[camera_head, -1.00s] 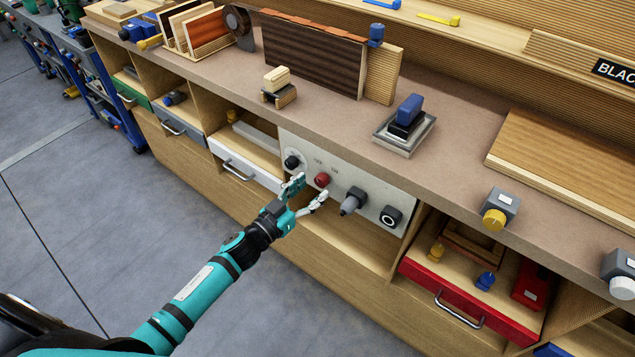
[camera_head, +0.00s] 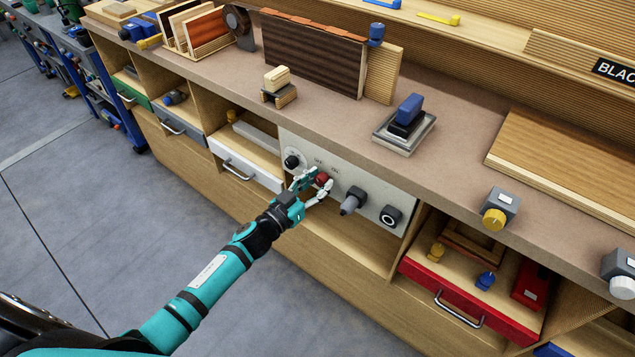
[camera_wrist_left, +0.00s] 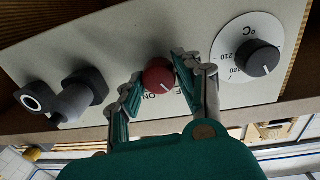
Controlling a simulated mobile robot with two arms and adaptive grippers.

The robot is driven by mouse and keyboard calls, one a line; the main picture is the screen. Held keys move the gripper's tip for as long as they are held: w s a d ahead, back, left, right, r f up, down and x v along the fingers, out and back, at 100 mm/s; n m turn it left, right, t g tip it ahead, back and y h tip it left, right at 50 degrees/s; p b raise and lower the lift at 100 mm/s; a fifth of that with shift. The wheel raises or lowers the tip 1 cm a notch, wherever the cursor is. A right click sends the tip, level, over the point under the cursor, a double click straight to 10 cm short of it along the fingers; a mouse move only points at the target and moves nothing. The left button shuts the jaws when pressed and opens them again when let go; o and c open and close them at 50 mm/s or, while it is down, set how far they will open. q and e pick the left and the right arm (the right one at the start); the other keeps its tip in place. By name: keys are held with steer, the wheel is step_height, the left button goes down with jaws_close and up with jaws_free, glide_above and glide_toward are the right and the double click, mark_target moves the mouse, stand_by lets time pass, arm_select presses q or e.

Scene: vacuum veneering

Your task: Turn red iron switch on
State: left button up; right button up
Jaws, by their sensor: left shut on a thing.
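The red iron switch (camera_head: 322,179) is a round red knob on a light grey control panel (camera_head: 376,195) in the bench front. In the left wrist view the red knob (camera_wrist_left: 158,76) shows a pale pointer line, with label letters partly hidden below it. My left gripper (camera_head: 319,184) is at the panel with its fingers on both sides of the knob. In the left wrist view the fingers of the left gripper (camera_wrist_left: 160,85) are shut on the knob. My right gripper is not in view.
An open red drawer (camera_head: 470,298) juts out at lower right. A white drawer (camera_head: 243,166) is at the left.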

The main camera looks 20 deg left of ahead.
arm_select(q)
steer(key=shift+m, duration=0.9)
steer(key=m+p, duration=0.1)
steer(key=m, duration=0.8)
steer(key=shift+d+m, duration=0.1)
steer(key=shift+m, duration=0.5)
steer(key=o, duration=1.1)
steer(key=shift+s, duration=0.1)
steer(key=shift+o, duration=0.2)
